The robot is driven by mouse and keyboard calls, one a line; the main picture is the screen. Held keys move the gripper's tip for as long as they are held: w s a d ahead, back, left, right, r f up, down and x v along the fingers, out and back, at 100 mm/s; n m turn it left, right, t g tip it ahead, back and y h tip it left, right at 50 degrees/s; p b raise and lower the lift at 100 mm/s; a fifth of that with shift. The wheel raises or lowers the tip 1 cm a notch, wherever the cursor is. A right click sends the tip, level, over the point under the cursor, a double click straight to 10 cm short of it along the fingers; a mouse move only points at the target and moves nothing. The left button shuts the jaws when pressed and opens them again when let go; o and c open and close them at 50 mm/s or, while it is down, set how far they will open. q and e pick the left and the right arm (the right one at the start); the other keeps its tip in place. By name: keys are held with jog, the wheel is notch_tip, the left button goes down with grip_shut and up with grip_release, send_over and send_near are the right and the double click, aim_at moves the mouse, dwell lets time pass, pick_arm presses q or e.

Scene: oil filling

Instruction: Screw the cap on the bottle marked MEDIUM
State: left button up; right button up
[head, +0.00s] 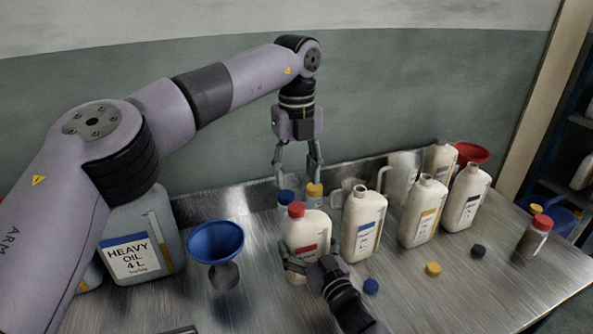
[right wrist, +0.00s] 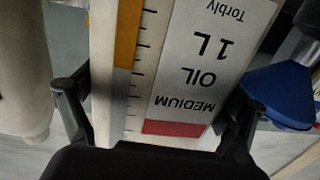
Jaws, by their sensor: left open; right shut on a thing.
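The bottle marked MEDIUM (head: 308,229) is white with a red label and stands upright on the metal table in the head view. Its MEDIUM OIL 1 L label (right wrist: 190,85) fills the right wrist view upside down. A red cap (head: 296,209) sits on the bottle's mouth; I cannot tell whether it is screwed tight. My right gripper (head: 314,264) is shut on the bottle's lower body, one finger on each side. My left gripper (head: 297,177) points down, open and empty, above the red cap in the picture; its exact depth is unclear.
A blue funnel (head: 215,243) and a HEAVY OIL canister (head: 142,245) stand left. Uncapped white bottles (head: 362,224) stand right. Loose blue (head: 371,286), yellow (head: 433,268) and black (head: 478,251) caps lie in front. Small blue-capped (head: 286,197) and yellow-capped (head: 314,190) containers stand behind.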

aim_at(297, 206)
pick_arm(q)
jog(key=shift+f, duration=4)
jog(key=shift+c, duration=0.2)
grip_shut()
jog(key=m, duration=2.1)
jog(key=shift+o, duration=0.8)
grip_release()
